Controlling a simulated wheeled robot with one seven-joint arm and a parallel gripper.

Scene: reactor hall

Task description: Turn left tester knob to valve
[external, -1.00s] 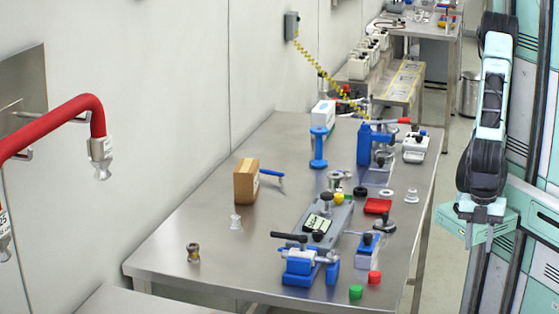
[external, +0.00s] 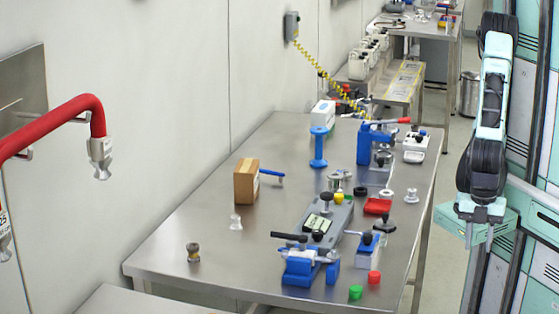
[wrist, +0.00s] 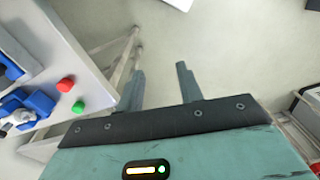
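The tester (external: 345,214) is a grey box with a small display, lying on the steel table. Black knobs stand at both ends of it: a far one (external: 325,198) and a near one (external: 318,235). I cannot read the knob markings or tell which is the valve setting. My gripper (external: 479,235) hangs off the table's right side, pointing down and away from the tester. In the wrist view its fingers (wrist: 160,88) are apart with nothing between them. The tester is not in the wrist view.
A blue vise (external: 305,267) stands in front of the tester. Red (external: 374,277) and green (external: 356,292) caps lie at the near right. A red tray (external: 378,206) and a blue-based device (external: 368,250) are right of it. The table's left part (external: 180,225) is mostly bare.

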